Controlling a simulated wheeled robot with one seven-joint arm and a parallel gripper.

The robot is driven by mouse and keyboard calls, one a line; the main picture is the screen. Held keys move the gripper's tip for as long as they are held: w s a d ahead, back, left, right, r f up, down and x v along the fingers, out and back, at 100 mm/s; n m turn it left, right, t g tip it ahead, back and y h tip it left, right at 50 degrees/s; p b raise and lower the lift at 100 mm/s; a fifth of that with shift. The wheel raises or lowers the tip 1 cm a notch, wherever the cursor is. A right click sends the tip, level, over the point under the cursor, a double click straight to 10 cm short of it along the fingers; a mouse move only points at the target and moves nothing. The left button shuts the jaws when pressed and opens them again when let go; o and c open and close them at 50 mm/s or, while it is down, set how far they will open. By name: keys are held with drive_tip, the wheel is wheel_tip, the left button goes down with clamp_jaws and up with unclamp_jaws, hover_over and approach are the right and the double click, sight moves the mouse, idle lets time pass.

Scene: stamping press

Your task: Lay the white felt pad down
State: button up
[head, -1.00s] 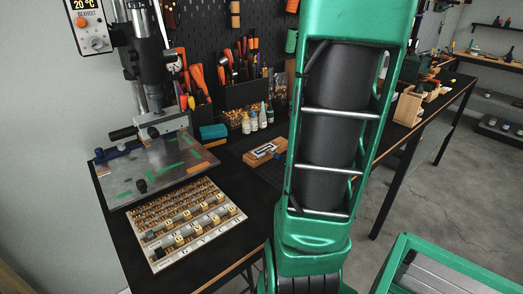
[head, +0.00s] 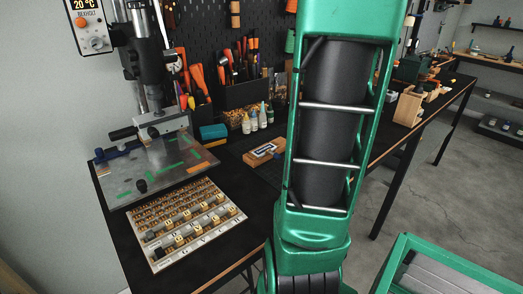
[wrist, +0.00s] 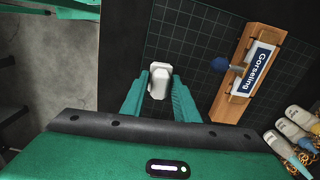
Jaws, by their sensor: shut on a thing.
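The piece shows pale and blocky between the fingertips, over a dark gridded mat (wrist: 202,45). I cannot tell from this view whether it touches the mat or hangs above it. In the head view my own arm hides the gripper and the pad.
A wooden holder (wrist: 224,100) with a "Gorseling" label and a blue knob lies right of the gripper. Several small bottles (wrist: 292,135) stand at the lower right. In the head view, a letter tray (head: 193,257) and a press plate (head: 120,201) fill the bench's left side.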

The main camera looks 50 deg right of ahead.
drive_tip(key=o, duration=1.1)
drive_tip(key=shift+f, duration=0.1)
wheel_tip(320, 180, up, 11)
drive_tip(key=shift+f, duration=0.1)
drive_tip(key=shift+w, duration=0.1)
drive_tip(key=a+f+n, duration=0.3)
drive_tip(key=a+n, duration=0.1)
drive_tip(key=a, duration=0.2)
drive_tip(key=s+a+f+n, duration=0.1)
drive_tip(key=a+f+n, duration=0.2)
drive_tip(key=a, duration=0.4)
drive_tip(key=a+f+n, duration=0.3)
drive_tip(key=a+n, duration=0.2)
drive_tip(key=a, duration=0.2)
drive_tip(key=shift+s+a+n, duration=0.15)
drive_tip(key=shift+s+n, duration=0.15)
